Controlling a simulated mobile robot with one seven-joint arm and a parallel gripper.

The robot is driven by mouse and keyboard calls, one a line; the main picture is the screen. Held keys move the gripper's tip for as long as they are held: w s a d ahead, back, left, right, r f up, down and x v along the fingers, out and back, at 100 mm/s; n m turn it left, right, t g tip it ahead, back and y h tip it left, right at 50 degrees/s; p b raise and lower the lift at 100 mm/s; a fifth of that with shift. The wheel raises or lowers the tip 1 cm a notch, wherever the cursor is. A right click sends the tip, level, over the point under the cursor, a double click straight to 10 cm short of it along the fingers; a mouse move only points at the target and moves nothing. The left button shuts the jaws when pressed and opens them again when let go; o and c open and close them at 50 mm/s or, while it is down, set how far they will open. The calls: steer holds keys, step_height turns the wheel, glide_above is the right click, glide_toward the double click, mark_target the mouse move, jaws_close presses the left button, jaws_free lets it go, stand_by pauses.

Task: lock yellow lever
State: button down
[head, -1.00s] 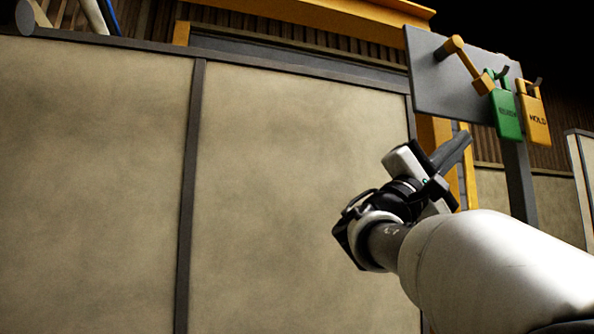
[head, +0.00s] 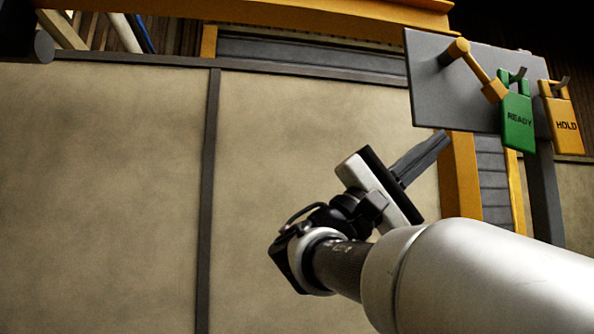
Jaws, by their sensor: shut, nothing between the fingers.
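The yellow lever (head: 475,65) is on a grey panel (head: 435,95) at the upper right of the head view. Its round pivot is at the upper left of the panel, and its arm slants down to the right to a blocky yellow end beside the green tag. My gripper (head: 440,142) is below the panel in the picture, its fingers shut and empty and pointing up to the right. It appears apart from the lever. How far it is from the panel in depth I cannot tell.
A green READY tag (head: 517,120) and a yellow HOLD tag (head: 564,123) hang from hooks to the right of the lever. A grey post (head: 545,195) stands below the panel. Large beige panels (head: 110,190) fill the left and middle, with a yellow beam (head: 300,18) above.

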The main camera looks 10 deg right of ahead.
mark_target(492, 93)
steer(key=p+x, duration=0.2)
steer(key=x, duration=1.1)
steer(key=shift+w+d+r+p, duration=0.15)
steer(key=shift+d+p, duration=0.1)
steer(key=shift+p, duration=0.15)
steer(key=shift+d+r, duration=0.1)
steer(key=shift+d, duration=0.1)
